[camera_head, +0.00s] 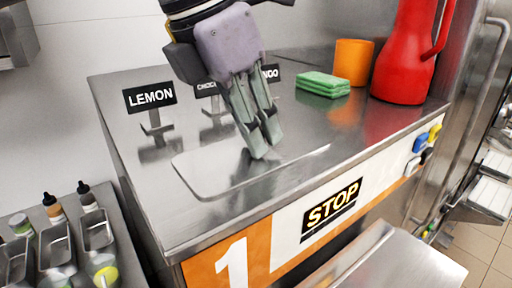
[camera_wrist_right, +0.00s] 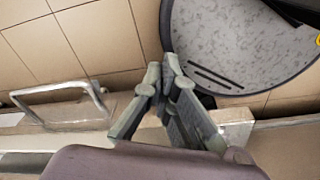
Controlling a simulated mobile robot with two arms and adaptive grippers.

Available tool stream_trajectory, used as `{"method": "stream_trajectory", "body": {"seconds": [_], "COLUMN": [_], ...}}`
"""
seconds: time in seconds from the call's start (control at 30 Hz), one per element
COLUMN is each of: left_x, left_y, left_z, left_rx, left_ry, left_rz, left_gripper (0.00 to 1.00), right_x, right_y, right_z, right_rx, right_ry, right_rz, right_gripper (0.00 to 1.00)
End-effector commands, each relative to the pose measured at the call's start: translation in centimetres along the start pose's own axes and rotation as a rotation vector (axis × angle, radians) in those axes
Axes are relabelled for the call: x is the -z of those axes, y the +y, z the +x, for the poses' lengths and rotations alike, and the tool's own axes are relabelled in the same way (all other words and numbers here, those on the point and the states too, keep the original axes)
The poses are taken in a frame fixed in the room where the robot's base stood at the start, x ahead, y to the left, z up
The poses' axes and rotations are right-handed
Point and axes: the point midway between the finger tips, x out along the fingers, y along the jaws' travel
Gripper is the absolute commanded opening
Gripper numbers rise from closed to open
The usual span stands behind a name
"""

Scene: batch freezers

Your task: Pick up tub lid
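The tub lid looks like a thin, flat, rounded-corner plate (camera_head: 205,172) lying on the steel machine top in the head view. My left gripper (camera_head: 264,147) points down over the middle of this plate, with its fingertips at or just above the surface. Its two fingers are close together with a narrow gap. I cannot tell whether they touch or grip anything; the spot at the tips is partly hidden. My right gripper (camera_wrist_right: 161,70) shows in the right wrist view, its fingertips nearly together and nothing seen between them, above the floor.
Behind the plate stand flavour signs, one reading LEMON (camera_head: 150,97). A green sponge stack (camera_head: 323,84), an orange cup (camera_head: 353,63) and a red jug (camera_head: 404,55) stand at the back right. A side tray (camera_head: 68,212) holds bottles and steel containers. A round grey surface (camera_wrist_right: 235,40) lies near my right gripper.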

Motion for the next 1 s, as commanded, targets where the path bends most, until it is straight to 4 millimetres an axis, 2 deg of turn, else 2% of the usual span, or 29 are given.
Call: {"method": "stream_trajectory", "body": {"seconds": [0.3,0.67,0.87,1.0], "left_x": [0.0,-0.1,-0.8,-1.8], "left_y": [0.0,0.0,0.0,0.0], "left_z": [0.0,-0.2,-1.6,-3.9], "left_rx": [0.0,-0.001,-0.001,-0.001], "left_ry": [0.0,-0.001,-0.004,-0.004], "left_rz": [0.0,0.0,-0.002,-0.001], "left_gripper": [0.0,0.0,0.0,0.0], "right_x": [0.0,0.0,0.0,0.0], "right_y": [0.0,0.0,0.0,-0.1], "right_z": [0.0,0.1,0.4,0.8], "right_rx": [0.0,0.0,0.0,0.0], "right_ry": [0.0,0.0,0.0,0.0], "right_rz": [0.0,0.0,0.0,0.0], "right_gripper": [0.0,0.0,0.0,0.0]}}
